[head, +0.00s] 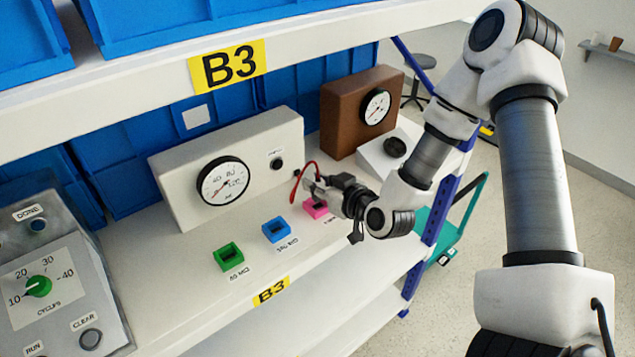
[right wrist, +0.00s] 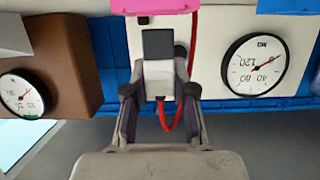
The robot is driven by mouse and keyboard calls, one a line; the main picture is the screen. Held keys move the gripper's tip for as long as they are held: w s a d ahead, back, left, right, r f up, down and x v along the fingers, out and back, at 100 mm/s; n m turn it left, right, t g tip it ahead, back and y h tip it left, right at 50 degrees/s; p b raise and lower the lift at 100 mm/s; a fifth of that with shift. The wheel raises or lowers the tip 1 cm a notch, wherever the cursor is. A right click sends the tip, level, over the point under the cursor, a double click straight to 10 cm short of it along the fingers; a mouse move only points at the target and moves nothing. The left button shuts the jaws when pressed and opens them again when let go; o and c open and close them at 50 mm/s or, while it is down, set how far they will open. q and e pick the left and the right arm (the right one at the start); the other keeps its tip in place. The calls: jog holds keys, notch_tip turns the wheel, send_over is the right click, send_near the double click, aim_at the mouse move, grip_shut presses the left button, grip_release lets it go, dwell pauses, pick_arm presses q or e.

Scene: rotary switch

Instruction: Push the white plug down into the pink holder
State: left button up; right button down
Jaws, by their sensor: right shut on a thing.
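The white plug (right wrist: 158,72), with a dark end, sits between the fingers of my right gripper (right wrist: 158,95). A red cable (right wrist: 166,122) runs by it. In the head view the right gripper (head: 320,187) is shut on the plug, just above the pink holder (head: 313,209), and largely hides it. The pink holder shows on the shelf, partly covered by the gripper; its edge is at the top of the right wrist view (right wrist: 155,5). I cannot tell whether the plug touches the holder. My left gripper is out of view.
A blue holder (head: 276,230) and a green holder (head: 228,257) stand on the shelf left of the pink one. A white gauge panel (head: 185,167) and a brown gauge box (head: 340,110) stand behind. A grey control box (head: 60,290) is at the left. The upper shelf hangs overhead.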

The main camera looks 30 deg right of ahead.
aim_at(318, 178)
jog(key=shift+f+b, duration=1.4)
jog(key=shift+f, duration=0.25)
jog(key=c, duration=0.9)
grip_release()
notch_tip(318, 178, up, 10)
jog(key=shift+s+r, duration=0.1)
